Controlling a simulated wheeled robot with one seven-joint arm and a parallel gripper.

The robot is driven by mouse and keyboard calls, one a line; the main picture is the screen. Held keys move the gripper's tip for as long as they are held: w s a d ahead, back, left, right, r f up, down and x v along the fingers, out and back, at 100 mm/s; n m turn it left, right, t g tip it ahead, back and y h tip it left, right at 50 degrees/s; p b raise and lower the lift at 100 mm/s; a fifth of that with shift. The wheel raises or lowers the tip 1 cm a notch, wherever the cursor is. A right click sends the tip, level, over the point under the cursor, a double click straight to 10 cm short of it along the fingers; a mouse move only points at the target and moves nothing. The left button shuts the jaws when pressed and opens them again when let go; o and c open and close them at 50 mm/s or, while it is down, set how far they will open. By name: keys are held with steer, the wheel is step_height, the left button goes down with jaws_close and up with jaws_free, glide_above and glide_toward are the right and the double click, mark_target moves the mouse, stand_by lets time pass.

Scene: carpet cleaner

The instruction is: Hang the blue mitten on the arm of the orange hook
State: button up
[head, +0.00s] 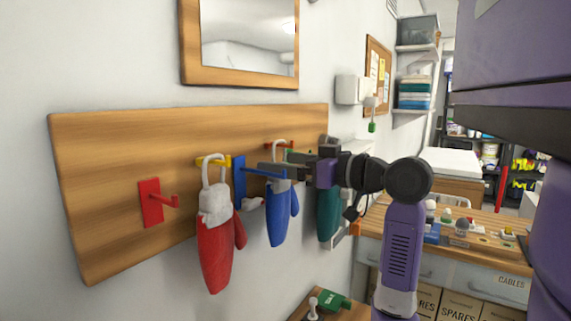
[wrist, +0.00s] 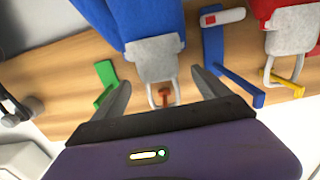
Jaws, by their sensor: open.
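The blue mitten (head: 278,220) has a grey cuff and a pale loop and hangs upright at the board. The orange hook (head: 284,145) is at its loop; in the wrist view the orange hook (wrist: 165,96) shows inside the loop of the blue mitten (wrist: 157,20). The loop appears to be around the hook's arm. My gripper (head: 272,166) is in front of the cuff. In the wrist view my gripper (wrist: 160,82) is open, one finger on each side of the loop, apart from it. My gripper partly hides the cuff in the head view.
A wooden board (head: 110,150) carries a bare red hook (head: 152,203), a yellow hook (head: 208,160) with a red mitten (head: 216,250), a bare blue hook (head: 239,180), and a green hook (wrist: 105,80). A teal mitten (head: 327,215) hangs at right. A drawer bench (head: 440,265) stands right.

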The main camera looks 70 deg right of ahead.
steer(key=shift+s, duration=0.1)
steer(key=p+v, duration=0.1)
steer(key=v, duration=0.6)
steer(key=shift+s, duration=0.4)
stand_by(0.7)
steer(key=shift+a, duration=0.1)
steer(key=p+v, duration=0.1)
steer(key=v, duration=0.5)
steer(key=shift+f, duration=0.2)
steer(key=shift+r, duration=0.1)
stand_by(0.6)
